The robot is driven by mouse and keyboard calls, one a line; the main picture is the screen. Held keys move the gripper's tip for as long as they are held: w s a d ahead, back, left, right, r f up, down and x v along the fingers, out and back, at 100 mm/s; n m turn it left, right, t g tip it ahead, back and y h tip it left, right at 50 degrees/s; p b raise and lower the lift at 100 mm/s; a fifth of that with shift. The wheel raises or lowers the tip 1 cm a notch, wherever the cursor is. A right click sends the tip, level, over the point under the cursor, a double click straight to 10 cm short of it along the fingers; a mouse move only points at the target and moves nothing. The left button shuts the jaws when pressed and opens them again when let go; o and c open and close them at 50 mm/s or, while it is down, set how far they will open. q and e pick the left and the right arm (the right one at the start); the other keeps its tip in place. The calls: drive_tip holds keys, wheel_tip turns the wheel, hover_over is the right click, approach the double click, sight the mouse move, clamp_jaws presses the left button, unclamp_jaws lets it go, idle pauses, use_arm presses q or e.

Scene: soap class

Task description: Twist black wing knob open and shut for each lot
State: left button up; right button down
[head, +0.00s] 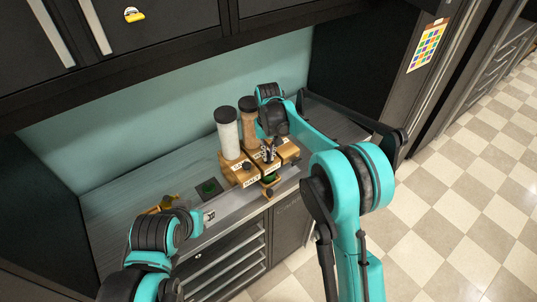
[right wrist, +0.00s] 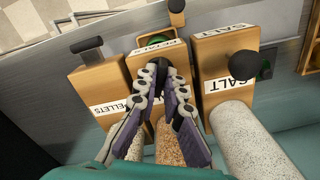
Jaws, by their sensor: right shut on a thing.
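Wooden dispenser boxes stand side by side on the counter: SALT (right wrist: 213,45), one labelled PETALS (right wrist: 136,65), and PELLETS (right wrist: 88,80). My right gripper (right wrist: 161,82) is shut on a dark knob at the top of the middle box, mostly hidden by the fingers; the gripper also shows in the head view (head: 268,153). A round black knob (right wrist: 243,65) on the SALT box is free. A black bar-shaped handle (right wrist: 87,45) shows at the PELLETS box, and another black knob (right wrist: 177,5) beyond the middle box.
A white-filled cylinder (head: 228,134) and a brown-filled cylinder (head: 249,124) rise behind the boxes. A dark square with green (head: 208,188) lies left of them. The counter (head: 120,222) is largely bare at left. Cabinets (head: 150,45) overhang it; drawers (head: 225,270) are below.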

drive_tip(key=shift+m, duration=0.7)
drive_tip(key=shift+w+r, duration=0.1)
drive_tip(key=c, duration=1.6)
unclamp_jaws()
drive_tip(key=shift+c, duration=0.2)
wheel_tip(320, 180, up, 12)
